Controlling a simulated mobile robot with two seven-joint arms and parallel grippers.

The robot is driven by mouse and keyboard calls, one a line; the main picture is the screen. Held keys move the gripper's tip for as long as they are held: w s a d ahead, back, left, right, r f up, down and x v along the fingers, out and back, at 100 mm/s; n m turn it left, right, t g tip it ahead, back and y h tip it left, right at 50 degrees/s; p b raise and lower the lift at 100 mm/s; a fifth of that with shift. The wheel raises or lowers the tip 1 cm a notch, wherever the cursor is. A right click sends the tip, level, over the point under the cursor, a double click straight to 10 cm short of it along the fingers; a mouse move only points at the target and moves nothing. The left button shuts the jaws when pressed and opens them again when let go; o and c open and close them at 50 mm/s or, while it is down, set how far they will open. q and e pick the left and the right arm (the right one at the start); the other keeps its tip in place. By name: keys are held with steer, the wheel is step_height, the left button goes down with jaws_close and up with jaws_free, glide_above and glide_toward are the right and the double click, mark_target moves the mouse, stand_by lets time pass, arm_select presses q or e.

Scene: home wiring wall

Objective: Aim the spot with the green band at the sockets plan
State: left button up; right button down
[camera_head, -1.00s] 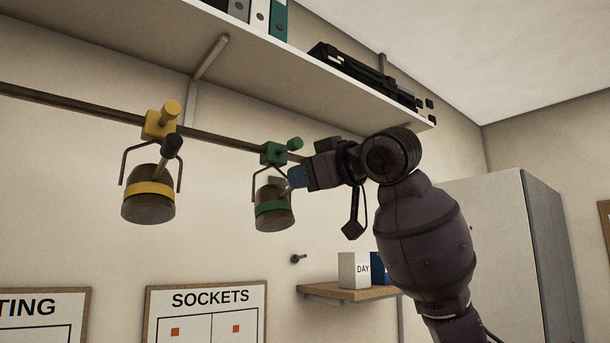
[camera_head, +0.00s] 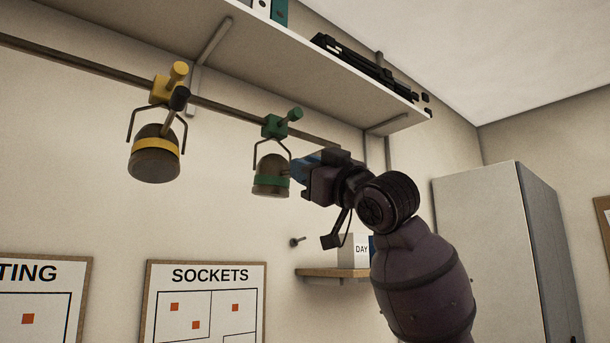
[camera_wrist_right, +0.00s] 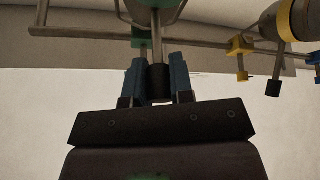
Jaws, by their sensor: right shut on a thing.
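The spot with the green band (camera_head: 271,175) hangs in its bracket under a green clamp (camera_head: 275,126) on the rail. Its open end faces mostly downward. My right gripper (camera_head: 296,171) is at the spot's right side. In the wrist view its blue fingers (camera_wrist_right: 158,85) are shut on the spot's dark handle (camera_wrist_right: 157,80); the spot shows at the top edge (camera_wrist_right: 153,6). The sockets plan (camera_head: 205,305) is on the wall below and left of the spot, its lower part cut off. No light patch is visible on it. My left gripper is out of view.
A spot with a yellow band (camera_head: 154,155) hangs left on the same rail (camera_head: 80,62). A shelf (camera_head: 300,65) runs above. A small shelf (camera_head: 330,272) with a box, a wall peg (camera_head: 297,241) and a tall cabinet (camera_head: 490,225) are below and right.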

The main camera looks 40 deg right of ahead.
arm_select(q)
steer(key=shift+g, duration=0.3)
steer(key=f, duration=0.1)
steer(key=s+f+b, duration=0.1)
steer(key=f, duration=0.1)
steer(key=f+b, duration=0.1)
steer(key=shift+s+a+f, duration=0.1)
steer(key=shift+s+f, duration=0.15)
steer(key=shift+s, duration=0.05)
arm_select(e)
steer(key=f+t+y, duration=0.1)
steer(key=w+f+n+t+y, duration=0.1)
steer(key=f, duration=0.1)
steer(key=w+f+t, duration=0.1)
steer(key=f, duration=0.1)
steer(key=shift+a+f+n+t+y, duration=0.15)
steer(key=shift+n+t+y, duration=0.15)
steer(key=shift+y, duration=0.1)
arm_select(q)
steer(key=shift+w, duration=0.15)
arm_select(e)
steer(key=shift+w+h, duration=0.1)
steer(key=shift+h, duration=0.2)
steer(key=c, duration=1)
jaws_free()
steer(key=shift+w, duration=0.1)
steer(key=shift+s, duration=0.2)
